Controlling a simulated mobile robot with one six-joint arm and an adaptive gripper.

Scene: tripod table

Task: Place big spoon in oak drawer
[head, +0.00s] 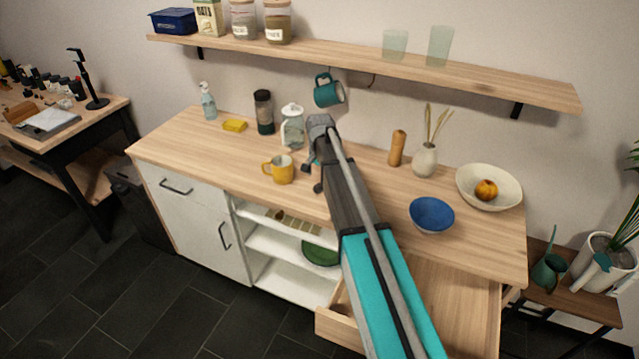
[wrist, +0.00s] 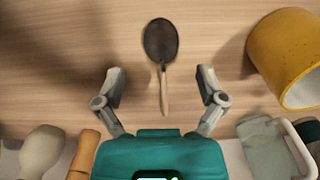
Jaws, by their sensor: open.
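The big spoon (wrist: 160,42), with a dark oval bowl and a pale wooden handle, lies on the wooden counter in the wrist view. My gripper (wrist: 160,73) is open, with one finger on each side of the handle and clear room between. In the head view my gripper (head: 314,176) is over the counter, just right of the yellow mug; the spoon cannot be made out there. The oak drawer (head: 458,292) is pulled open below the counter's right part. Its visible floor is bare; my arm hides part of it.
The yellow mug (head: 281,170), also in the wrist view (wrist: 283,60), stands close to my gripper. A glass jar (head: 292,128) is behind. A wooden mill (head: 397,148), vase (head: 425,160), blue bowl (head: 432,214) and fruit bowl (head: 489,188) stand on the right. A shelf (head: 350,62) runs above.

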